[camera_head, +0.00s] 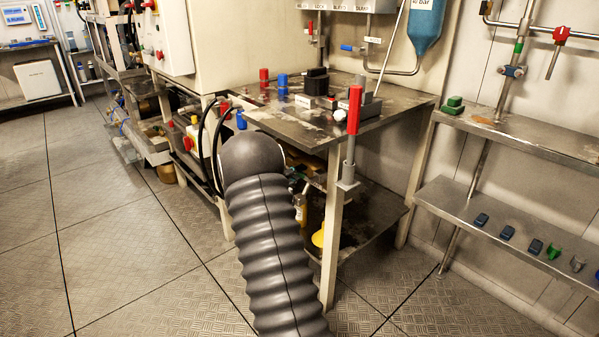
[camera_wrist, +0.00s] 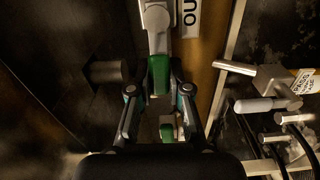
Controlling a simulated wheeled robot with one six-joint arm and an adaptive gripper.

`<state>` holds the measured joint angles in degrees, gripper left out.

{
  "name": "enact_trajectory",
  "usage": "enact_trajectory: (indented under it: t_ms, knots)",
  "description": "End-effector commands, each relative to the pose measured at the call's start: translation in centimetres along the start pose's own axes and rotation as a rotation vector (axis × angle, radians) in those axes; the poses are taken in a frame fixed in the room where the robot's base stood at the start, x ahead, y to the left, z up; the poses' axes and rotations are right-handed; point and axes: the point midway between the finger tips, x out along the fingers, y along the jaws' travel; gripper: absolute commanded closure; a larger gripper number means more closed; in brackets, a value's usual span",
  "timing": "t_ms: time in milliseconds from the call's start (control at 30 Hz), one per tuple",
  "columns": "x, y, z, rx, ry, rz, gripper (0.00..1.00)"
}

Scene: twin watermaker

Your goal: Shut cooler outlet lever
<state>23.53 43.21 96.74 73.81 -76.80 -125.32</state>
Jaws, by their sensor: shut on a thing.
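A green-handled lever (camera_wrist: 159,72) shows in the middle of the wrist view, below a pale metal valve body (camera_wrist: 157,18). My gripper (camera_wrist: 159,92) has one finger on each side of the green handle and is shut on it. A second small green piece (camera_wrist: 167,131) shows lower, between the fingers. A white label (camera_wrist: 190,17) with large, partly cut-off dark letters is beside the valve. In the head view my arm reaches towards the bench's left side; my gripper and the lever are hidden there.
In the wrist view, metal fittings (camera_wrist: 270,85) and dark hoses stand close on the right, and a dark cylinder (camera_wrist: 108,72) on the left. In the head view, a metal bench (camera_head: 330,125) stands beyond my arm, shelves (camera_head: 500,215) are right, and open floor (camera_head: 100,215) is left.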

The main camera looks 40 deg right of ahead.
Motion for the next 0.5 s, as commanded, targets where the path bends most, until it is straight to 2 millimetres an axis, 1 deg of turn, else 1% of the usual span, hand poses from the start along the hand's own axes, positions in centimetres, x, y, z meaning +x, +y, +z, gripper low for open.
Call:
enact_trajectory:
  t_ms: [200, 500]
  knots:
    - [-0.55, -0.31, -0.29, -0.032, 0.006, -0.002, 1.0]
    - [-0.67, -0.3, -0.39, -0.034, 0.008, -0.002, 1.0]
